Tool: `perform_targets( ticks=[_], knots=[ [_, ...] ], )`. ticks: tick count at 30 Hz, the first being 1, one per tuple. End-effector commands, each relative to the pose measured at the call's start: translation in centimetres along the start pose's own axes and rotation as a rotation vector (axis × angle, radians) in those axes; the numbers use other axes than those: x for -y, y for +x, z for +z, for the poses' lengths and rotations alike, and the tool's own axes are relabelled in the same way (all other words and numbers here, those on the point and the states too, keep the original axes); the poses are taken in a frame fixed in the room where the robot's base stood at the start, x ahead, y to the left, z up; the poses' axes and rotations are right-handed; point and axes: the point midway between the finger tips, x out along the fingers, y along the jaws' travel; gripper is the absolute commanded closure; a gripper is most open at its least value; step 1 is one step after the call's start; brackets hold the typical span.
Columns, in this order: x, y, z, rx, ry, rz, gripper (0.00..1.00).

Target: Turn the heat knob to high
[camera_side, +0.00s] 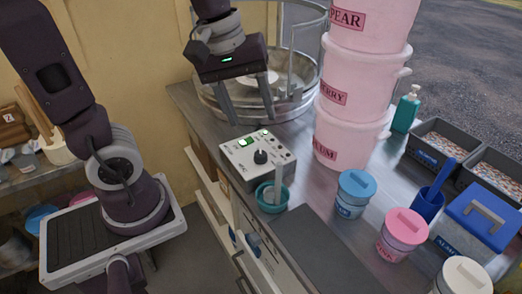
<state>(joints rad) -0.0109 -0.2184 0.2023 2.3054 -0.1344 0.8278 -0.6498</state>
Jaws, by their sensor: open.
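The heat knob (260,157) is a small black dial on top of a pale control box (238,161) at the counter's near edge. Its pointer setting is too small to read. A green-lit switch (244,142) and small lights sit beside it on the box. My gripper (249,121) is open and empty, pointing down above and behind the control box. Its two fingers are apart from the knob and in front of the round metal pan.
A round metal pan with a clear shield (312,72) stands behind my gripper. Stacked pink tubs (352,112) rise to the right. A teal cup (272,205) holding a pale handle stands at the box's front. Lidded jars (350,207) and a dark mat (318,252) lie nearer.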

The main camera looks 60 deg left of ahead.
Motion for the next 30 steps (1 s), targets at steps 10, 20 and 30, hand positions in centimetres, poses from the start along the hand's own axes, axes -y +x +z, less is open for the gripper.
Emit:
perform_targets(
  ticks=[10,20,30],
  knots=[
    [1.9,13.3,-11.3,-0.049,-1.154,-0.298,0.45],
    [3.7,18.6,-11.1,-0.064,-1.219,-0.318,0.45],
    [4.2,20.8,-10.9,-0.065,-1.214,-0.311,0.45]
  ],
)
